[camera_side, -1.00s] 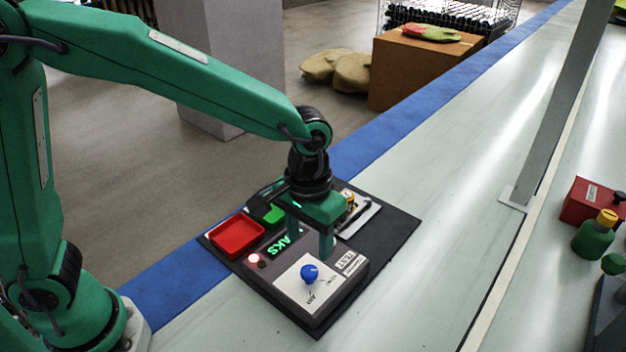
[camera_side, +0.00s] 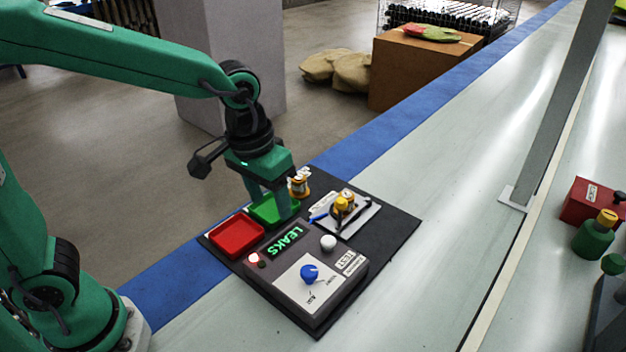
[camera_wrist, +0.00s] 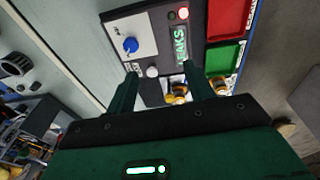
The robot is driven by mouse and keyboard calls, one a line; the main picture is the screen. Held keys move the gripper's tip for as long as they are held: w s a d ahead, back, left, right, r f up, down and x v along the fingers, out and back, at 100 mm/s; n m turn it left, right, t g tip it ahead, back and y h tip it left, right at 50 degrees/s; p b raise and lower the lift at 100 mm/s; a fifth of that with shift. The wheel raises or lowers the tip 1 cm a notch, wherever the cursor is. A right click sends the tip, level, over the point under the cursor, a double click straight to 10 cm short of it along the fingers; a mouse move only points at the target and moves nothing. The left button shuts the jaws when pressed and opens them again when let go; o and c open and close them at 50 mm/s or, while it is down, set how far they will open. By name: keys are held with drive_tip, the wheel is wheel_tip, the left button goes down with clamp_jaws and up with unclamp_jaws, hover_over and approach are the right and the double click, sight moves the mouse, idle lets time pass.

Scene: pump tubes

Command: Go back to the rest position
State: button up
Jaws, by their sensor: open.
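My gripper (camera_side: 271,205) is open and empty, with its green fingers pointing down above the green tray (camera_side: 262,213). In the wrist view my gripper (camera_wrist: 160,84) shows its two fingers well apart, with nothing held between them. The tester box (camera_side: 308,278) stands on the black mat (camera_side: 392,226), with a blue knob (camera_side: 309,273), a white button (camera_side: 328,242) and a lit display reading LEAKS (camera_side: 285,242). A red lamp (camera_side: 253,259) glows beside the display. A yellow-topped pump part (camera_side: 343,206) stands on a pale plate. Another orange-and-white part (camera_side: 299,184) stands behind the green tray, partly hidden.
A red tray (camera_side: 236,238) sits to the left of the green tray. A grey post (camera_side: 560,110) rises from the bench at right, near a red box (camera_side: 590,200) and green bottles (camera_side: 594,236). The bench between mat and post is clear.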

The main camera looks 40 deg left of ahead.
drive_tip(key=s+a+r+t, duration=0.4)
drive_tip(key=s+a, duration=0.6)
drive_tip(key=a, duration=0.2)
drive_tip(key=shift+a+r+y, duration=0.3)
drive_tip(key=shift+a+r, duration=0.05)
